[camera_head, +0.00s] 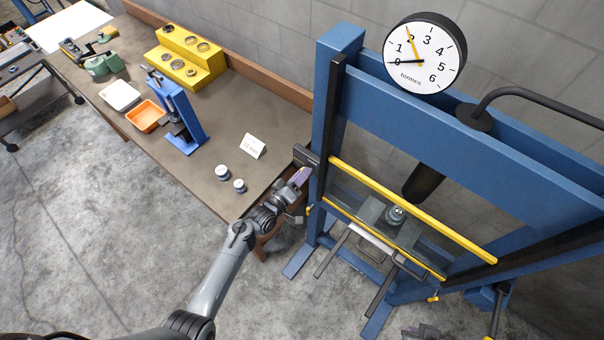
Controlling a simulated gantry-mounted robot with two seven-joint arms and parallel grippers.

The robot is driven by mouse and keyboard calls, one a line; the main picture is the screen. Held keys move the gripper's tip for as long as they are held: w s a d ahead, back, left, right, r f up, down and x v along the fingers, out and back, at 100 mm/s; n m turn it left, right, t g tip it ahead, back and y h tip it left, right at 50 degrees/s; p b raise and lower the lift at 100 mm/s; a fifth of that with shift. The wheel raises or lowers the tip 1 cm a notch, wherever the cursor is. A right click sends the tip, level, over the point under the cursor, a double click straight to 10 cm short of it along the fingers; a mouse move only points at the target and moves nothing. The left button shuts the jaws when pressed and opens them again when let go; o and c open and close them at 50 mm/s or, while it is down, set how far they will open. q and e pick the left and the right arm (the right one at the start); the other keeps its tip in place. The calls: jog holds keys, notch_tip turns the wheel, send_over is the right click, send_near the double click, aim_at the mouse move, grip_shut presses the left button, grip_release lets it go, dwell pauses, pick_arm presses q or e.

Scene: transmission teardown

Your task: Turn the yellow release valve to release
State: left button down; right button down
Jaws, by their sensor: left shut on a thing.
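The blue shop press (340,60) stands at the right. A dark block (306,155) is fixed on its left post. My left gripper (300,178) is at this block, beside the post, with a lilac patch showing at its fingers. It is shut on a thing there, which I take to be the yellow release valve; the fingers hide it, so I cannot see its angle. My right gripper is not in view.
A metal part (396,214) sits on the press bed under the dark ram (424,184), behind yellow bars (410,208). The workbench (225,130) at left holds a yellow stepped stand (193,60), a blue hand press (180,115), an orange tray (146,116) and small jars (222,172).

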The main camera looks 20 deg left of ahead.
pick_arm(q)
jog(key=shift+a+f+n+p, duration=0.1)
jog(key=shift+n+p, duration=0.1)
jog(key=shift+n, duration=1)
jog(key=shift+d+f+n+p, duration=0.1)
jog(key=shift+n+p, duration=0.1)
jog(key=shift+n, duration=1)
jog(key=shift+a+f+n+p, duration=0.1)
jog(key=shift+n+p, duration=0.1)
jog(key=shift+n, duration=1)
jog(key=c, duration=1.1)
grip_release()
jog(key=v, duration=1.1)
jog(key=shift+w, duration=0.1)
